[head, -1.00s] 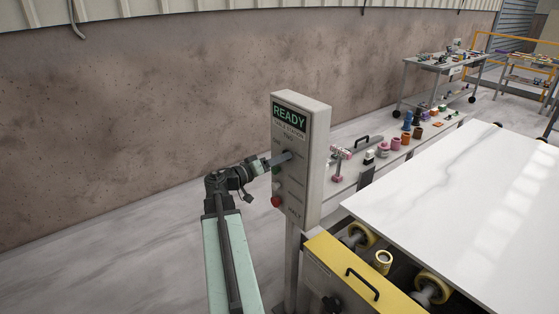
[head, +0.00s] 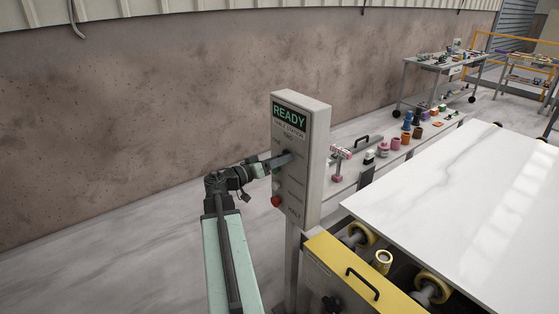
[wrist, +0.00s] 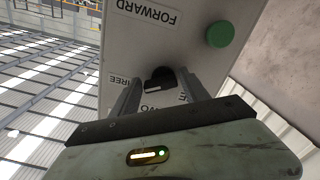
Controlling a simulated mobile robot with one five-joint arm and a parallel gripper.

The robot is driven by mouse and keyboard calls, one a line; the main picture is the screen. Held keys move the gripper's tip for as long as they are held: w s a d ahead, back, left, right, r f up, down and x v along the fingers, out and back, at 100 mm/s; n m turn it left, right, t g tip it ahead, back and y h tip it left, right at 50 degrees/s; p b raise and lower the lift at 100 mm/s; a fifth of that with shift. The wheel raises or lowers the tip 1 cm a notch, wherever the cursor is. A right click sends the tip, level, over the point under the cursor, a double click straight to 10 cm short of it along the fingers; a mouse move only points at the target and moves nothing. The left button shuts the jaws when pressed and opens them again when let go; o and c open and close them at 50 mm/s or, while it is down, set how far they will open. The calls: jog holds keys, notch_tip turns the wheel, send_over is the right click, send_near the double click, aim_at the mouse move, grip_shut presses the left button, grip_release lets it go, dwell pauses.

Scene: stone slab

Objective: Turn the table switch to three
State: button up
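A tall grey control panel (head: 318,165) stands on a post left of the slab, with a green READY display at its top. In the wrist view, a black rotary switch (wrist: 158,80) sits on the panel face (wrist: 165,48), with FORWARD, TWO and partly hidden THREE labels around it. My gripper (wrist: 157,84) reaches the panel with its two fingers spread, one on each side of the switch. A gap shows at the left finger; contact at the right finger cannot be told. In the head view my gripper (head: 281,161) covers the switch.
A green button (wrist: 220,34) is beside the switch; a red button (head: 276,201) is lower on the panel. The white slab (head: 450,200) rests on a roller table with a yellow front (head: 340,270). A shelf with several coloured tools stands behind the panel.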

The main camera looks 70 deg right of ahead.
jog(key=shift+o, duration=0.6)
jog(key=v, duration=0.8)
jog(key=shift+d, duration=0.1)
